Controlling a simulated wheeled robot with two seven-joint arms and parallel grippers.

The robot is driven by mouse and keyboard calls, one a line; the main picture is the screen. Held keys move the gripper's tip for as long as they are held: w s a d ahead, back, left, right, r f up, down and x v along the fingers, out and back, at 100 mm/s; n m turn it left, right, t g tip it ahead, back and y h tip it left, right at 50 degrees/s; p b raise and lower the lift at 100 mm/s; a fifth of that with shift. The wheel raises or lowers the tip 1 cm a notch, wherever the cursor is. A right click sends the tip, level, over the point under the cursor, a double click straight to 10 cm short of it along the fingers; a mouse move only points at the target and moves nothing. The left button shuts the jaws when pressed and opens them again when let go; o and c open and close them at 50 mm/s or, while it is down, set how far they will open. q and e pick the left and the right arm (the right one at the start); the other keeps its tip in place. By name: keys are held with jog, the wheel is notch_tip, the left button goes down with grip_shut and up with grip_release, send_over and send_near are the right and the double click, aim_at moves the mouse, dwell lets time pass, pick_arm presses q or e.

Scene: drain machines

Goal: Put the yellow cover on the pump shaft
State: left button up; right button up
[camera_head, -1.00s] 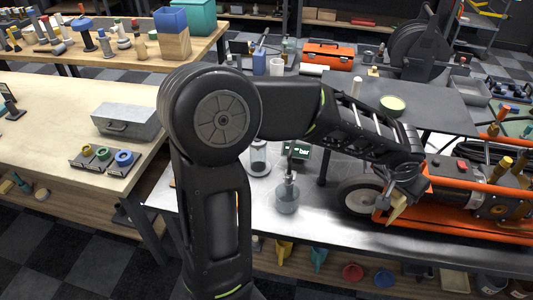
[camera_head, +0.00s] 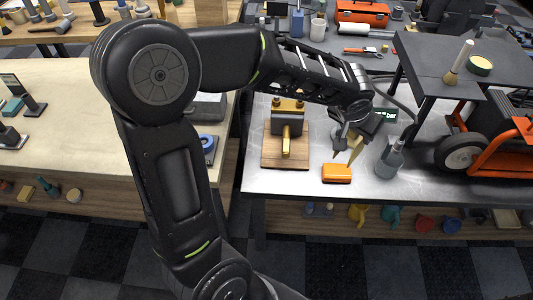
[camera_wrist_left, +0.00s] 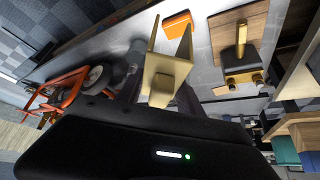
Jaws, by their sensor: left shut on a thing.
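My left gripper (camera_head: 347,137) is shut on the yellow cover (camera_head: 356,149), a small tan-yellow channel-shaped piece, and holds it above the steel table. In the left wrist view the cover (camera_wrist_left: 167,78) shows its open side with two flat walls pointing away from my gripper; my fingertips are mostly hidden behind it. The pump (camera_head: 287,121), a dark block with brass fittings and a brass shaft (camera_head: 286,148) at its front, stands on a wooden board (camera_head: 272,157) left of my gripper. The pump (camera_wrist_left: 241,61) also shows at the right in the wrist view. The cover is apart from the shaft.
An orange box (camera_head: 337,173) lies below my gripper, right of the board. A grey bottle (camera_head: 389,160) stands to its right. A raised dark platform (camera_head: 445,62) and an orange wheeled machine (camera_head: 497,160) are farther right. Bare steel lies along the front edge.

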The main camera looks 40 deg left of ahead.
pick_arm(q)
jog(key=shift+a, duration=0.1)
pick_arm(e)
jog(key=shift+o, duration=0.2)
pick_arm(q)
jog(key=shift+f, duration=0.1)
pick_arm(e)
jog(key=shift+o, duration=0.5)
jog(key=shift+f, duration=0.15)
pick_arm(q)
jog(key=w+a+f+n+y+b, duration=0.1)
jog(key=a+f+n+b, duration=0.1)
jog(key=a+f+b, duration=0.2)
jog(key=w+a+f+n+y+b, duration=0.1)
jog(key=a+f+n+b, duration=0.2)
jog(key=a+b, duration=0.4)
jog(key=w+a+f+n+g+y+b, duration=0.1)
jog(key=a+f+b, duration=0.5)
jog(key=a, duration=0.6)
jog(key=shift+w+n+y+b, duration=0.2)
jog(key=shift+n+y+b, duration=0.1)
jog(key=shift+n, duration=0.4)
pick_arm(e)
notch_tip(320, 180, down, 17)
jog(key=shift+f, duration=0.2)
pick_arm(q)
jog(key=shift+a, duration=0.1)
